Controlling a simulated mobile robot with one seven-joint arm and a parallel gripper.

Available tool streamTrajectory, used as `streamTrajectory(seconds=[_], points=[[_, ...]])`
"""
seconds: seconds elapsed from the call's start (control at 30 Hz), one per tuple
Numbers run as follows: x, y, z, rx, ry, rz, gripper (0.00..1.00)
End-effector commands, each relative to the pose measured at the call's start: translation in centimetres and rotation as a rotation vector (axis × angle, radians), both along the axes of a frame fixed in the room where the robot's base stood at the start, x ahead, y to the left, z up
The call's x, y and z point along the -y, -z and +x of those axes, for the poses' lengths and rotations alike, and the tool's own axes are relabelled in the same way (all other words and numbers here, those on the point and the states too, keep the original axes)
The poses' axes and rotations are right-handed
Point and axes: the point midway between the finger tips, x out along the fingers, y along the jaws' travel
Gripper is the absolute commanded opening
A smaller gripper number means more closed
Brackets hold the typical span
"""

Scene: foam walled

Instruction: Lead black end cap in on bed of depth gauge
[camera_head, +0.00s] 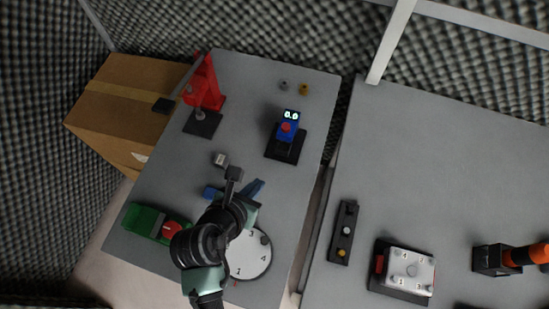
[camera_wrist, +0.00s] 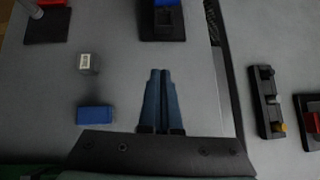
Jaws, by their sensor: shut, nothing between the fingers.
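The depth gauge (camera_head: 287,130) is a blue device with a lit "0.0" display and a red spot, on a black bed (camera_head: 283,152). In the wrist view its black base (camera_wrist: 160,33) is cut off at the top edge. My gripper (camera_head: 259,182) is over the grey table, below the gauge in the picture and apart from it. In the wrist view its blue fingers (camera_wrist: 160,71) are together with nothing between them. I cannot pick out the black end cap with certainty. A small dark grey round piece (camera_head: 283,84) stands beyond the gauge.
A grey labelled block (camera_head: 220,159) and a blue block (camera_head: 209,191) lie left of my gripper. A white numbered disc (camera_head: 249,257), green case (camera_head: 145,221), red stand (camera_head: 205,85) and brass piece (camera_head: 304,90) share this table. A gap separates the right table (camera_head: 430,165).

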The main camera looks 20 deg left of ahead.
Motion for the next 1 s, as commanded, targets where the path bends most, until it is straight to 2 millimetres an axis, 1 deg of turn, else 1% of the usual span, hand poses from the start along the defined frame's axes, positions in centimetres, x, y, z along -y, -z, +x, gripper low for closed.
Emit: streamTrajectory(seconds=[0.03, 0.2, 0.37, 0.5, 0.6, 0.77, 1.0], points=[[0.2, 0.8, 0.8, 0.001, 0.003, 0.0, 0.0], [0.5, 3.3, 3.4, 0.001, 0.004, 0.001, 0.0], [0.7, 5.5, 5.6, 0.001, 0.005, 0.003, 0.0], [0.9, 5.3, 7.8, 0.005, 0.004, 0.005, 0.0], [1.1, 5.4, 8.8, 0.004, 0.004, 0.005, 0.0], [1.1, 5.5, 9.5, 0.003, 0.002, 0.005, 0.0], [1.1, 5.5, 9.6, 0.002, 0.002, 0.005, 0.0]])
